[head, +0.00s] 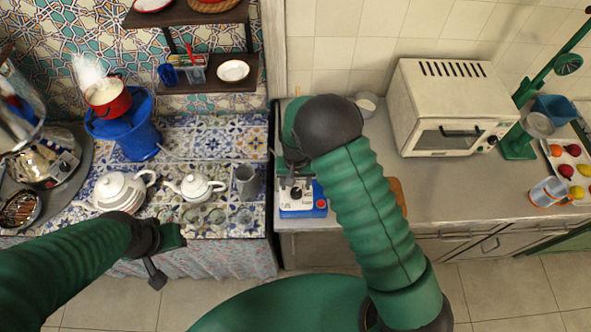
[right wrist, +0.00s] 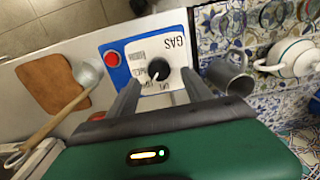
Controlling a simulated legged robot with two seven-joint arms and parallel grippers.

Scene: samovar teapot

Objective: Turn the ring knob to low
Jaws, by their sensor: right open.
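The black ring knob (right wrist: 158,69) sits on the white panel (right wrist: 143,52) of a blue gas unit (right wrist: 115,72) in the right wrist view. The panel reads GAS, with smaller words around the knob too blurred to read surely. The unit also shows on the grey counter in the head view (head: 296,211). My right gripper (right wrist: 160,80) is open, with one finger on each side of the knob; I cannot tell whether they touch it. In the head view it (head: 293,178) is partly hidden by my arm. My left gripper (head: 160,262) hangs before the tiled table, its jaws unclear.
A red button (right wrist: 113,59) is beside the panel. A grey mug (right wrist: 230,73) and white teapot (right wrist: 295,58) stand close on the tiled side. A cutting board (right wrist: 52,82) and a ladle (right wrist: 62,115) lie on the other side. An oven (head: 450,105) stands further right.

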